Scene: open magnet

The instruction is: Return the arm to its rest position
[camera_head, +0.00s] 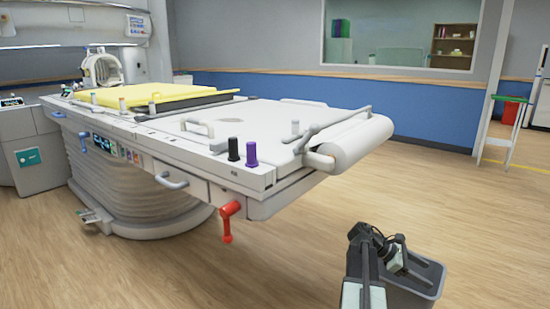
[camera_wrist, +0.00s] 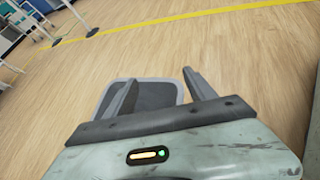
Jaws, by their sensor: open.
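My arm (camera_head: 368,262) is folded low at the bottom right of the head view, in front of the table's near end and apart from it. My gripper (camera_head: 425,268) is at its end, over a grey open bin (camera_head: 412,298). In the wrist view my gripper (camera_wrist: 159,78) has its two dark fingers spread apart with nothing between them. The grey bin (camera_wrist: 150,83) shows below and beyond the fingers. The bin's inside looks empty where it shows; the rest is hidden by the gripper.
A long patient table (camera_head: 240,125) with a yellow pad (camera_head: 150,94) fills the left and middle. A red handle (camera_head: 228,222) hangs from its near side. A black and a purple peg (camera_head: 251,155) stand on its edge. A trolley (camera_head: 497,130) stands far right. Wooden floor around my arm is clear.

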